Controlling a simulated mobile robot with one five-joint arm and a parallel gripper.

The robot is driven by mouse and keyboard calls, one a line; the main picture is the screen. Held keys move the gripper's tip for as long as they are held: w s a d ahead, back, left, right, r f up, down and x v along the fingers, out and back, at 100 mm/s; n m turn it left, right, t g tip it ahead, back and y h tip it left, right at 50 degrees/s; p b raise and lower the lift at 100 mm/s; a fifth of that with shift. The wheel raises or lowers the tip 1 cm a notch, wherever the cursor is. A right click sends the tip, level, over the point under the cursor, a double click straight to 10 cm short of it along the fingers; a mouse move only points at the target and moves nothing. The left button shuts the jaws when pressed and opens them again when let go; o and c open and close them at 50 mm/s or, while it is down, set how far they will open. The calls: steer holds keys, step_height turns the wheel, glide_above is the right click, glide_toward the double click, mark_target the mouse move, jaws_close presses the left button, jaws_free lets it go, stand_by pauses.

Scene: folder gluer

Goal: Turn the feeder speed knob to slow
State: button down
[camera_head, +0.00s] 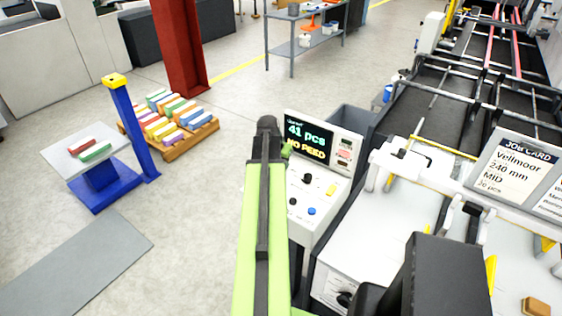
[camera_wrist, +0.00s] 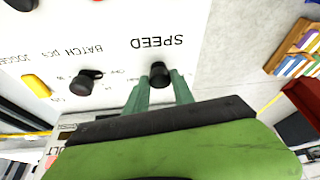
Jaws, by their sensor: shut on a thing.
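The feeder speed knob (camera_wrist: 160,74) is a small black knob on a white panel (camera_wrist: 205,25), under the upside-down word SPEED in the wrist view. My gripper (camera_wrist: 159,84) has its two teal fingers on either side of this knob and is shut on it. The knob's pointer and the marks around it are too small or covered to read. In the head view my arm hides the speed knob, and only a bit of my gripper (camera_head: 287,150) shows beside the panel.
A second black knob (camera_wrist: 85,82), labelled BATCH, and a yellow switch (camera_wrist: 37,83) sit close beside the speed knob. Above the controls, a display (camera_head: 307,141) reads 41 pcs and a second line that looks like NO FEED. The folder gluer (camera_head: 365,230) stands right of the panel.

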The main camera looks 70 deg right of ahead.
steer(key=n, duration=0.1)
steer(key=n+t, duration=0.1)
steer(key=n, duration=0.1)
steer(key=shift+s+a, duration=0.1)
steer(key=shift+s, duration=0.15)
steer(key=shift+s+n+t+y, duration=0.1)
steer(key=shift+n+t+y, duration=0.5)
steer(key=shift+n, duration=1.4)
steer(key=c, duration=1.1)
jaws_free()
steer(key=shift+r+p, duration=0.55)
steer(key=shift+p, duration=0.05)
steer(key=p+v, duration=1)
steer(key=s+p+v, duration=0.1)
steer(key=p+v, duration=0.4)
steer(key=v, duration=0.1)
steer(key=shift+a+f, duration=0.1)
steer(key=shift+a, duration=0.3)
